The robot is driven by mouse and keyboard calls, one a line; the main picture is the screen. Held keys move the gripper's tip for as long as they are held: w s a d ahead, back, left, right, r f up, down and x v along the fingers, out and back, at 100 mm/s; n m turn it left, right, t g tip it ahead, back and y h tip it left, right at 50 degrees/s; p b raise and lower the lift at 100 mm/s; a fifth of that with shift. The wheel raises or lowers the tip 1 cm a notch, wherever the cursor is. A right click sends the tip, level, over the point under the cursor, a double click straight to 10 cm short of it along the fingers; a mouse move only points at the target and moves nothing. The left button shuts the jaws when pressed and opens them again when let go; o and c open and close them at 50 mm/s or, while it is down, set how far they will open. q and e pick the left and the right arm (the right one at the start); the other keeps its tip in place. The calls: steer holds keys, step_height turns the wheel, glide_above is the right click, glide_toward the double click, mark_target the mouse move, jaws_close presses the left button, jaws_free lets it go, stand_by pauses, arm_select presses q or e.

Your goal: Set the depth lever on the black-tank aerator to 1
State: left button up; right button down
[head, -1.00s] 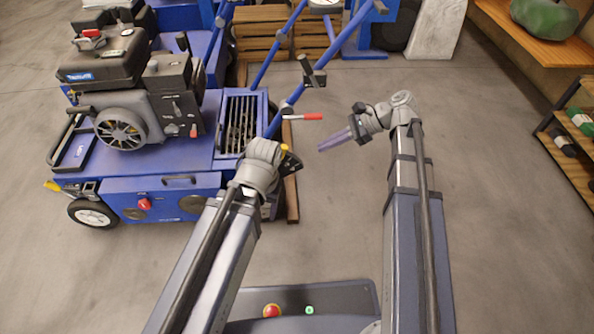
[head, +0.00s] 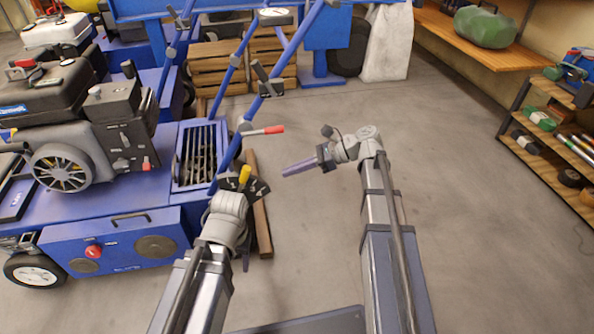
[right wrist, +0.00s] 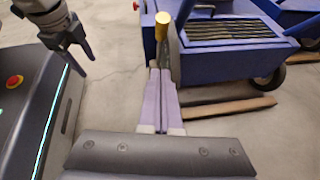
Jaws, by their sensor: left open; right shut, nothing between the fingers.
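The black-tank aerator stands at the left in the head view, a blue machine with a black tank (head: 42,85). At its right side, a yellow-knobbed depth lever (head: 244,175) rises by a dark marked plate (head: 259,189); the marks are too small to read. In the right wrist view, the yellow knob (right wrist: 162,20) is beyond the fingertips, apart from them. My right gripper (head: 284,172) is shut and empty, its purple fingers pointing left toward the lever. My left gripper (right wrist: 80,60) is open and empty; in the head view its wrist is just below the plate, partly hiding it.
A red-tipped handle (head: 270,130) juts from the aerator's blue frame above the lever. A wooden beam (head: 259,215) lies by its side. Wooden crates (head: 215,65) and another blue machine stand behind. Shelves (head: 560,145) line the right. The floor between is clear.

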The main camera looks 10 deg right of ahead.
mark_target(248, 178)
arm_select(q)
steer(key=shift+f, duration=0.45)
arm_select(e)
steer(key=a, duration=0.2)
steer(key=w+a, duration=0.1)
steer(key=a, duration=0.2)
steer(key=a+f, duration=0.1)
steer(key=a, duration=0.2)
steer(key=shift+w+a, duration=0.2)
steer(key=shift+w, duration=0.05)
